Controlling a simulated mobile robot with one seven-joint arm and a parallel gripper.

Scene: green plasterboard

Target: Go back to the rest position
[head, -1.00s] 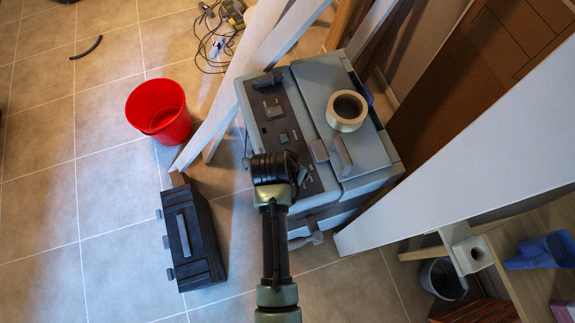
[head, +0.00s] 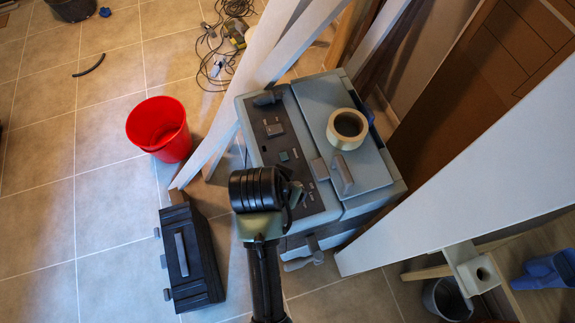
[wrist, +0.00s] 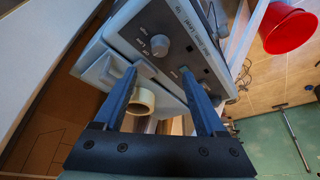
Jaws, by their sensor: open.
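My gripper shows in the wrist view (wrist: 158,92), with its two blue fingers spread apart and nothing between them that they hold. In the head view my arm's dark wrist (head: 258,190) rises at the front left edge of a grey-blue machine; the fingers are hidden there. The machine (head: 308,185) has a dark control panel with knobs and also fills the middle of the wrist view (wrist: 165,45). A roll of tape (head: 347,129) lies on the machine's top and appears beyond the fingers in the wrist view (wrist: 142,101).
A black toolbox (head: 190,258) and a red bucket (head: 160,128) stand on the tiled floor to the left. White boards (head: 240,98) lean beside the machine, and a large white panel (head: 460,180) slants at the right. Cables and tools (head: 228,40) lie behind.

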